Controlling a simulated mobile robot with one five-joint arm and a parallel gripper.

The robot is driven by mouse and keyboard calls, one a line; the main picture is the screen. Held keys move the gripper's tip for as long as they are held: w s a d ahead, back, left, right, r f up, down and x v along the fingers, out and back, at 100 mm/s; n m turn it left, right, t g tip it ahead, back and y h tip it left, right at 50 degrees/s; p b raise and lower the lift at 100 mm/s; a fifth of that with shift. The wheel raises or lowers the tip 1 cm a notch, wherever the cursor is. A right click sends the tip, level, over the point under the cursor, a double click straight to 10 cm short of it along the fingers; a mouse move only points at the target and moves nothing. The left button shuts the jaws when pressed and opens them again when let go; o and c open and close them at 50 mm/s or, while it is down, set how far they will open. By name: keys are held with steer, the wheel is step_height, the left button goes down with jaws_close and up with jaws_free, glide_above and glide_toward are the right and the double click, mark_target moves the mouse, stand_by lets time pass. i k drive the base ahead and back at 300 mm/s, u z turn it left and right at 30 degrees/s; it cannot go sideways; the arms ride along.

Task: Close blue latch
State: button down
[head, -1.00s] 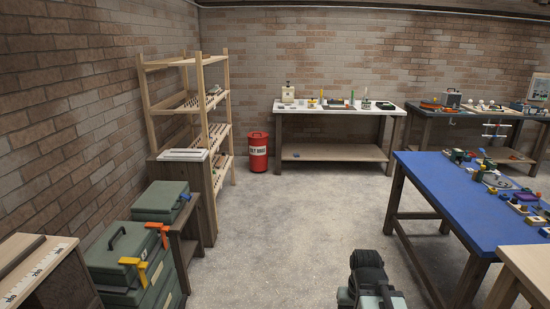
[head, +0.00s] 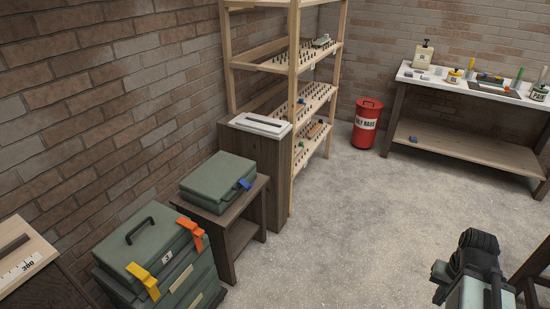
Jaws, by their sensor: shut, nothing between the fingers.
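The blue latch (head: 245,184) is on the front edge of a small grey-green case (head: 217,178), near its right corner. The latch juts outward from the case; at this size I cannot tell its exact angle. The case lid looks down. The case sits on a low dark wooden stand (head: 236,222) by the brick wall. My arm shows at the lower right, well apart from the case, and my gripper's fingertips are not visible.
A larger green toolbox (head: 150,245) with an orange latch (head: 191,234) and a yellow latch (head: 143,280) stands nearer at the left. A wooden rack (head: 294,100), red bin (head: 366,127) and white-topped bench (head: 470,85) stand beyond. Floor (head: 350,230) between is clear.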

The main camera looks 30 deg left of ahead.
mark_target(243, 182)
steer(key=z, duration=0.05)
steer(key=i, duration=1.5)
steer(key=u, duration=3.65)
steer(key=i, duration=1.55)
